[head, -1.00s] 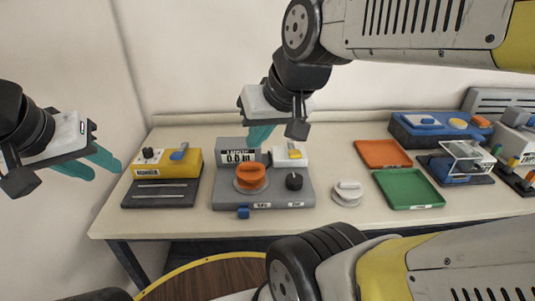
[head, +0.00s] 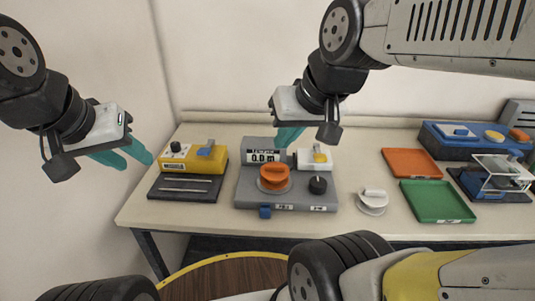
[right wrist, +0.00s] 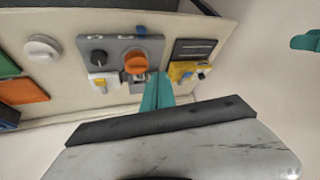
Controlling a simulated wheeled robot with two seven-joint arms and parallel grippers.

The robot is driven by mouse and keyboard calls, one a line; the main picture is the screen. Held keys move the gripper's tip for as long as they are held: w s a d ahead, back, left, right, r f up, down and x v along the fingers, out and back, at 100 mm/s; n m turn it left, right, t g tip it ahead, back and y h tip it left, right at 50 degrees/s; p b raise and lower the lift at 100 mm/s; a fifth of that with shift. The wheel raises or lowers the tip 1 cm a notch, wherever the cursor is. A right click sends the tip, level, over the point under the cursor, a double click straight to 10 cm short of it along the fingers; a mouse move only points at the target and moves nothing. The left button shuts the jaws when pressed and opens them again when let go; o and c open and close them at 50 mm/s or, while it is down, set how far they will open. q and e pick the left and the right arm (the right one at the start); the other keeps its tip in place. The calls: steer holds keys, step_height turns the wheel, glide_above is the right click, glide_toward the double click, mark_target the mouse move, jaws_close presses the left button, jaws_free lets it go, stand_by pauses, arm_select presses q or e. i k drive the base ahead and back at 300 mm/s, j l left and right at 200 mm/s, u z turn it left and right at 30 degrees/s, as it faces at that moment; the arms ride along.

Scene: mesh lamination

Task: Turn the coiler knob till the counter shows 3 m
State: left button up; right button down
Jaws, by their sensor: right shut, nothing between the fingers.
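The coiler is a grey base (head: 245,193) with an orange knob (head: 274,176) on a round disc and a black knob (head: 318,185) to its right. Its counter (head: 265,156) behind the orange knob seems to read 0.0 m. The orange knob also shows in the right wrist view (right wrist: 136,64). My right gripper (head: 288,137) is shut and empty, above and behind the orange knob, apart from it; its teal fingers show in the right wrist view (right wrist: 157,90). My left gripper (head: 130,160) is left of the yellow device, in the air, its teal fingers apart and empty.
A yellow device (head: 197,160) with a dark plate stands left of the coiler. A white round knob piece (head: 372,200), an orange tray (head: 410,162) and a green tray (head: 436,203) lie to the right. A blue unit (head: 465,142) stands at the back right.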

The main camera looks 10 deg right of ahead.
mark_target(318, 185)
steer(key=z, duration=0.4)
steer(key=i+z, duration=0.15)
steer(key=z, duration=0.6)
steer(key=i, duration=0.05)
